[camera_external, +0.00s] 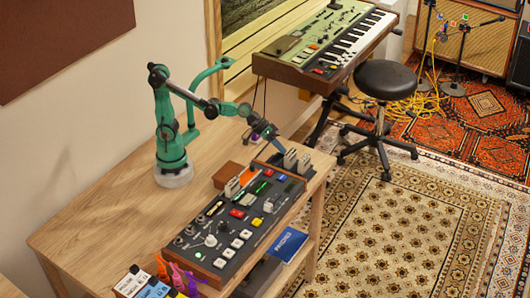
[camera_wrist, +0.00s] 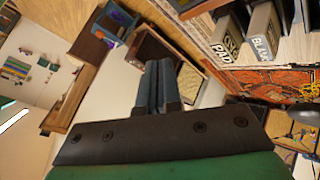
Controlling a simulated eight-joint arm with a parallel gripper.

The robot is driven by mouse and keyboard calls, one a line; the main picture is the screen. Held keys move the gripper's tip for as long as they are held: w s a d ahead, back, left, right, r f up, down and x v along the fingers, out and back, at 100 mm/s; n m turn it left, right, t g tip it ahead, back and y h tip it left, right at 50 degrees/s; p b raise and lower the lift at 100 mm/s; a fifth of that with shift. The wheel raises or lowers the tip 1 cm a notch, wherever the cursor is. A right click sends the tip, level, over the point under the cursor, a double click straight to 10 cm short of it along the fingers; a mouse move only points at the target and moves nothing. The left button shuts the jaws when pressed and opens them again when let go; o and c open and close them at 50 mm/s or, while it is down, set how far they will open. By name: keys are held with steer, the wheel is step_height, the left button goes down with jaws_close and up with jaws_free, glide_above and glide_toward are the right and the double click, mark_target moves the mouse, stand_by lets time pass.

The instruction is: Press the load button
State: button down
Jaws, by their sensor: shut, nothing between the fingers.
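A control console (camera_external: 255,208) with wooden sides lies on the wooden table, bearing knobs, a joystick and several white, red, yellow, green and blue buttons. Their labels are too small to read, so I cannot tell which is the load button. My gripper (camera_external: 279,143) is shut and empty, above the table's far right end beside upright grey cartridges (camera_external: 290,158). It is apart from the console's buttons. In the wrist view the shut fingers (camera_wrist: 160,88) point away with nothing between them. Grey cartridges (camera_wrist: 263,35), one marked BLANK, stand at the upper right there.
Two light cartridges (camera_external: 232,187) stand upright in the console's back. A brown block (camera_external: 228,175) lies behind it. Coloured figures (camera_external: 177,278) and small boxes (camera_external: 132,281) sit at the near end. The table's left part (camera_external: 95,240) is clear. A keyboard (camera_external: 335,45) and stool (camera_external: 385,80) stand beyond.

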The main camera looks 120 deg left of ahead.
mark_target(279, 177)
steer(key=shift+f, duration=4.3)
steer(key=shift+f, duration=0.1)
steer(key=shift+f, duration=0.3)
steer(key=shift+f, duration=0.45)
steer(key=shift+r, duration=0.9)
steer(key=shift+r, duration=2.5)
steer(key=shift+d, duration=0.1)
